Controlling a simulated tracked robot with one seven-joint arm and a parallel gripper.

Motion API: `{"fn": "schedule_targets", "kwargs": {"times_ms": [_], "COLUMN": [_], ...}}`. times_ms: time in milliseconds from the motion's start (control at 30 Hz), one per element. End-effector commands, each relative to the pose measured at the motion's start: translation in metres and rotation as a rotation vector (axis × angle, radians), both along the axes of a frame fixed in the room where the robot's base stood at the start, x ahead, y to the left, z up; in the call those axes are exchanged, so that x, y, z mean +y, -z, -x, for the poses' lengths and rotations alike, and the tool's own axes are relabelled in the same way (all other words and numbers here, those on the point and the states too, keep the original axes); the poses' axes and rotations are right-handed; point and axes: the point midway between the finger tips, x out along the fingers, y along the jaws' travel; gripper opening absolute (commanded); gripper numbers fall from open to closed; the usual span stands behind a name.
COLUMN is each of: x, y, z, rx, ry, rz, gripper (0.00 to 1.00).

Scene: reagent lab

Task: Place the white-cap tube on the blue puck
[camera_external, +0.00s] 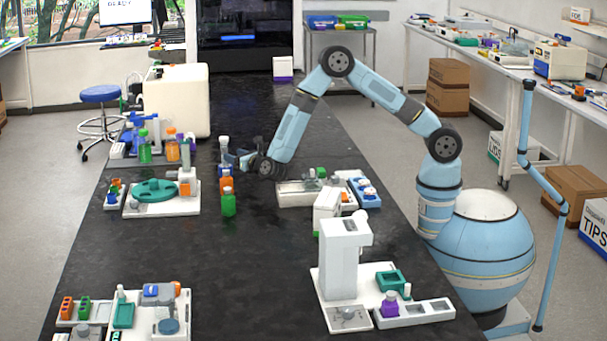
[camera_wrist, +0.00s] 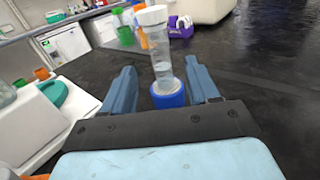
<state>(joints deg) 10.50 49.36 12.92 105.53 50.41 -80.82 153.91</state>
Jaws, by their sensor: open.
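The white-cap tube (camera_wrist: 160,50) is clear with a ribbed white cap and looks upright in the wrist view. Its lower end meets the pale top of the blue puck (camera_wrist: 168,97), and it appears to stand on it. My gripper (camera_wrist: 164,82) is open, with one blue finger on each side of the tube and puck and visible gaps between. In the external view the tube (camera_external: 224,148) is at the fingertips of my gripper (camera_external: 232,157), low over the black bench. The puck is hard to make out there.
An orange container (camera_external: 226,184) and a green bottle (camera_external: 228,205) stand close in front of my gripper. A white station with a teal disc (camera_external: 156,190) lies to the left. Green (camera_external: 144,150) and orange (camera_external: 172,148) bottles stand behind it. The bench's middle front is clear.

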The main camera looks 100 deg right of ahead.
Motion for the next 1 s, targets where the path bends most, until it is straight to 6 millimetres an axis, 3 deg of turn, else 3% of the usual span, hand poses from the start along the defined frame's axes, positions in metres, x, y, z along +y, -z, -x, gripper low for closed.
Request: {"fn": "schedule_targets", "kwargs": {"times_ms": [267,433,733,1000], "x": [0.022,0.029,0.068,0.112], "y": [0.0,-0.017,-0.103,-0.175], "z": [0.017,0.015,0.008,0.034], "rx": [0.0,0.047,0.341,0.62], "ry": [0.0,-0.042,-0.311,-0.582], "rz": [0.0,0.018,0.194,0.473], "gripper": [0.6,0.6,0.6,0.6]}}
